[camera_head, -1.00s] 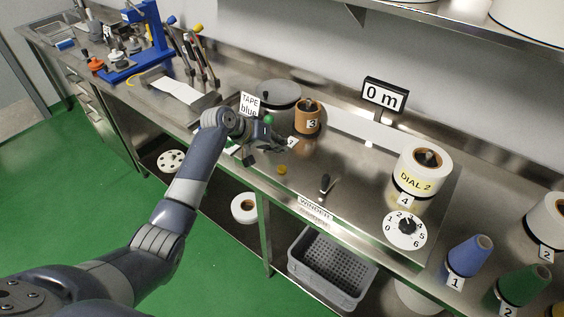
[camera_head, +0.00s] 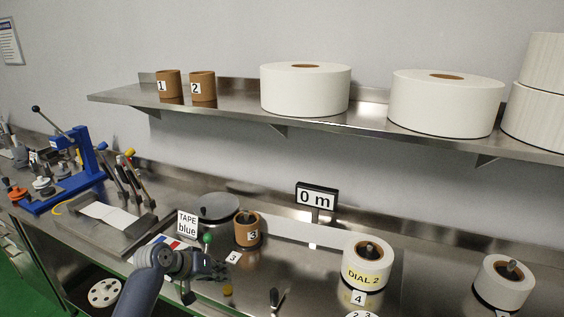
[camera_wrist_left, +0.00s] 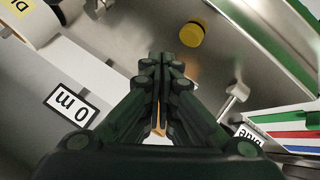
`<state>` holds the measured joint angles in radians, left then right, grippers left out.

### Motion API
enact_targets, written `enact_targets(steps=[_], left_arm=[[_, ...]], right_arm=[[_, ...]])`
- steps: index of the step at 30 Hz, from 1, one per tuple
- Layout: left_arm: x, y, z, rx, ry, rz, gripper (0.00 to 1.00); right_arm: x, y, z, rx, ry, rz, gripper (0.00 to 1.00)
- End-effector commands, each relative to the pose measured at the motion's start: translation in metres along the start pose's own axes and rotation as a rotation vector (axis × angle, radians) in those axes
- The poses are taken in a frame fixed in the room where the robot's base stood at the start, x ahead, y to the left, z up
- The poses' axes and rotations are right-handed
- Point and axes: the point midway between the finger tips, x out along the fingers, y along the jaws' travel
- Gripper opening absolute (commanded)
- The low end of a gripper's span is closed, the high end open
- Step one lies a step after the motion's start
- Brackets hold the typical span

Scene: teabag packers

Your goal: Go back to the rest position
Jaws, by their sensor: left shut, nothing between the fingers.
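My left gripper (camera_head: 212,267) is low in the head view, over the front of the steel bench beside the brown core marked 3 (camera_head: 248,230). In the left wrist view the same gripper (camera_wrist_left: 161,62) points away from the camera, its dark fingers together with nothing between them. A yellow knob (camera_wrist_left: 191,34) shows beyond the fingertips, apart from them; it also shows in the head view (camera_head: 227,290). My right gripper is not in view.
A sign reading "TAPE blue" (camera_head: 187,223) and a "0 m" display (camera_head: 316,197) stand on the bench. The roll marked DIAL 2 (camera_head: 367,272) stands to the right. A steel shelf (camera_head: 226,108) with white rolls and brown cores hangs above. A blue press (camera_head: 88,158) stands at left.

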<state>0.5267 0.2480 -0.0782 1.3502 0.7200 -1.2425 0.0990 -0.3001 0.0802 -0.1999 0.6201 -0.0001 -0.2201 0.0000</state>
Motion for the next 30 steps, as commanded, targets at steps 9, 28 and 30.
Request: enact_targets(steps=[9,28,30], left_arm=[[-0.008,-0.013,0.165,0.168,-0.148,-0.150,0.00],[-0.137,-0.009,0.348,0.312,-0.296,-0.382,0.00],[-0.149,-0.008,0.356,0.315,-0.303,-0.397,0.00]], right_arm=[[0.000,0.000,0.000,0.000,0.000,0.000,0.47],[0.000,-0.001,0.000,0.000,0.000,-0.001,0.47],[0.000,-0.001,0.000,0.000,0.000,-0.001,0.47]])
